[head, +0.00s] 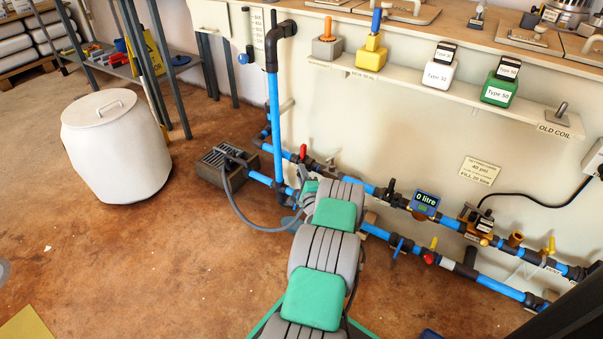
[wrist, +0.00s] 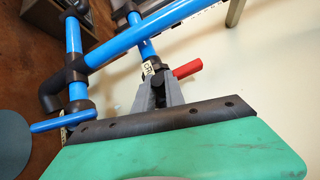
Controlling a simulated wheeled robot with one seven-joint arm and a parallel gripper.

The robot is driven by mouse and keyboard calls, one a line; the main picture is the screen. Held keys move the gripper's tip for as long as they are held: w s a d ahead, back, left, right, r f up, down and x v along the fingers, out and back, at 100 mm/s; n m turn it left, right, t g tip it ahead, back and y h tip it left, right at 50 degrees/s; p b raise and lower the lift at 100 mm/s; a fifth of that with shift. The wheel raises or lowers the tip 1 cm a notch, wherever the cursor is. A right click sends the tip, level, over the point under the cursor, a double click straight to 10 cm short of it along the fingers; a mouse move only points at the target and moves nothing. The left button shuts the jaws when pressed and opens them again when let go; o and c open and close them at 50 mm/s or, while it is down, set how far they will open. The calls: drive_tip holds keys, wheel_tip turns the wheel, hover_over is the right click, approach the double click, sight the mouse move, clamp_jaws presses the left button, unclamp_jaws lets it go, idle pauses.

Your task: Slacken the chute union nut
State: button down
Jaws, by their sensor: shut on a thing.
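My gripper (wrist: 159,88) shows in the wrist view, its two grey fingers closed on a dark fitting on the blue pipe. This fitting appears to be the chute union nut (wrist: 158,74); the fingers cover much of it. A small pale tag (wrist: 149,68) with partly readable lettering sits beside the left finger. A red valve handle (wrist: 187,69) sticks out just right of the fingers. In the head view my arm reaches down to the pipework and hides the fingertips and the nut.
Blue pipes (wrist: 150,37) cross close above the gripper; a blue lever (wrist: 62,122) lies to the left. In the head view a meter reading "0 litre" (head: 427,203) and valves line the pipe at right.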

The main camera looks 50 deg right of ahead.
drive_tip(key=shift+f, duration=0.15)
drive_tip(key=shift+f+n+t, duration=0.25)
drive_tip(key=shift+n+t, duration=0.05)
drive_tip(key=shift+n, duration=0.3)
drive_tip(key=c, duration=1.4)
unclamp_jaws()
drive_tip(key=p+v, duration=0.3)
drive_tip(key=v, duration=0.5)
